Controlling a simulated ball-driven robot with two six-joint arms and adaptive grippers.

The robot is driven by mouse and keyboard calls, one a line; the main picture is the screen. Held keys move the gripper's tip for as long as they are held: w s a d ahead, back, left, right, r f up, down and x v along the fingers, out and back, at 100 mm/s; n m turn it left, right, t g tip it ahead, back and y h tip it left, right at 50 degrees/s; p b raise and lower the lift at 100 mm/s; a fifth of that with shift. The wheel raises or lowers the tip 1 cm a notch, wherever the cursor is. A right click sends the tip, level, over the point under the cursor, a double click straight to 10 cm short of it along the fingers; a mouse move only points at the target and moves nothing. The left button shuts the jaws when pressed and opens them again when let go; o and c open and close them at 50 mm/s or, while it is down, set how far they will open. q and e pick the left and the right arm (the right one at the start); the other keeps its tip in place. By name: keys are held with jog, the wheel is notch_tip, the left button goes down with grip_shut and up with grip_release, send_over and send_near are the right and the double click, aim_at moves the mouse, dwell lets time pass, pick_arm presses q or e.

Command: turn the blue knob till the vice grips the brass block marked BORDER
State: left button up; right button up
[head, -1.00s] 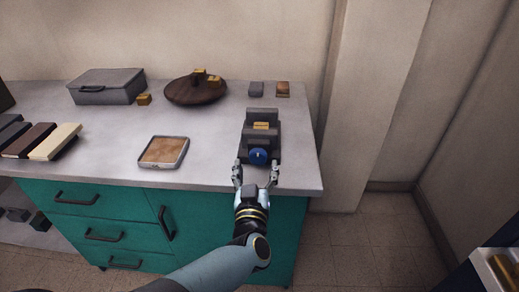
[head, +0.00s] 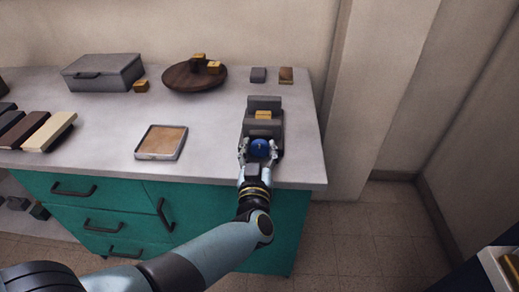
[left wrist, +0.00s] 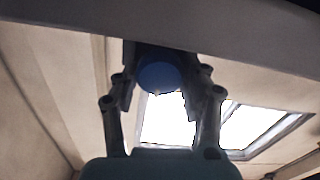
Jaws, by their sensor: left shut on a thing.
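The grey vice (head: 265,102) stands near the right end of the worktop. The brass block (head: 263,115) sits between its jaws; I cannot read its marking or tell whether the jaws touch it. The blue knob (head: 259,148) is on the vice's near side and also shows in the left wrist view (left wrist: 158,76). My left gripper (head: 258,152) is shut on the knob, with one finger on each side of it. My right gripper is not in view.
A wooden-topped tray (head: 161,142) lies left of the vice. Behind are a round brown board (head: 190,78) with brass blocks, a grey case (head: 103,73) and two small blocks. Dark and cream bars (head: 47,133) lie at the left. The worktop's front edge is close to the vice.

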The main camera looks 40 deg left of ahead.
pick_arm(q)
jog(key=shift+r+m+p, duration=0.1)
jog(key=shift+m+p, duration=0.2)
jog(key=shift+m, duration=0.1)
jog(key=m+p, duration=0.1)
jog(key=m, duration=0.1)
jog(key=shift+m+p, duration=0.3)
jog(key=shift+m, duration=0.1)
jog(key=m+p, duration=0.1)
jog(key=m, duration=0.2)
jog(key=shift+d+m, duration=0.1)
jog(key=shift+m, duration=0.2)
jog(key=m+p, duration=0.1)
jog(key=m, duration=0.3)
jog(key=shift+d+f+m+p, duration=0.15)
jog(key=shift+m+p, duration=0.15)
jog(key=shift+m, duration=0.8)
jog(key=shift+a+f+m+p, duration=0.1)
jog(key=shift+m+p, duration=0.15)
jog(key=shift+m, duration=0.85)
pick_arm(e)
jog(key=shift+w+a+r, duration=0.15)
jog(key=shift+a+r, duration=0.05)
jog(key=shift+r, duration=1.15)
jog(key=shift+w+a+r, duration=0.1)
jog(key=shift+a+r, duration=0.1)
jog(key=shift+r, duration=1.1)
